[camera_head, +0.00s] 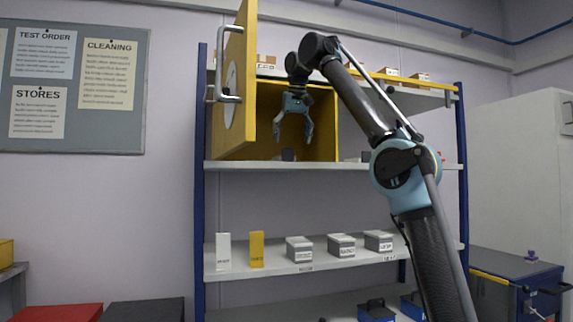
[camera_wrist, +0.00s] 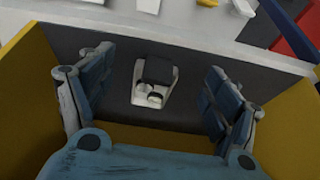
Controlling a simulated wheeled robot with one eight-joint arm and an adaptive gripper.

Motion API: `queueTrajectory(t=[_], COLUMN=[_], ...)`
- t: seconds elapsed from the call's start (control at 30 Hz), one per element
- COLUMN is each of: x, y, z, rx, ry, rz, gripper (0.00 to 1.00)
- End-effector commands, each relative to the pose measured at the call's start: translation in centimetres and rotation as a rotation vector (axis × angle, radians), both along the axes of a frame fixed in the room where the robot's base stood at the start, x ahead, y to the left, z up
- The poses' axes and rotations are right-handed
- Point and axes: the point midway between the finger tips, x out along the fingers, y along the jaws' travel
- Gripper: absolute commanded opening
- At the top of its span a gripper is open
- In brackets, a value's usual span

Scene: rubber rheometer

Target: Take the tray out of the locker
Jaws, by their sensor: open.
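The yellow locker (camera_head: 330,110) stands on the upper shelf with its door (camera_head: 238,80) swung open to the left. A small tray (camera_head: 287,156) is low inside it, seen as a grey shape. In the wrist view the tray (camera_wrist: 139,76) is light grey, holding a dark block and small round pale items, on the dark locker floor (camera_wrist: 110,100). My gripper (camera_head: 293,136) points down in the locker's opening, above the tray and apart from it. Its fingers (camera_wrist: 158,75) are open, and the tray shows between them with nothing gripped.
The open door with its metal handle (camera_head: 228,99) stands close left of my gripper. The locker's yellow side walls flank the gripper. A lower shelf (camera_head: 330,262) carries several small grey boxes, a white block and a yellow block. A blue cabinet (camera_head: 515,270) stands at right.

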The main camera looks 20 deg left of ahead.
Motion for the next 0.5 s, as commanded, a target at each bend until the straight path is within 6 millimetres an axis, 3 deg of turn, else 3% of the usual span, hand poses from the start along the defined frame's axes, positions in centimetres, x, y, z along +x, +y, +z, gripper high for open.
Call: queueTrajectory(t=[0.5], x=[2.1], y=[1.3], z=[0.2], rx=[0.0], ry=[0.0], rz=[0.001], gripper=[0.82])
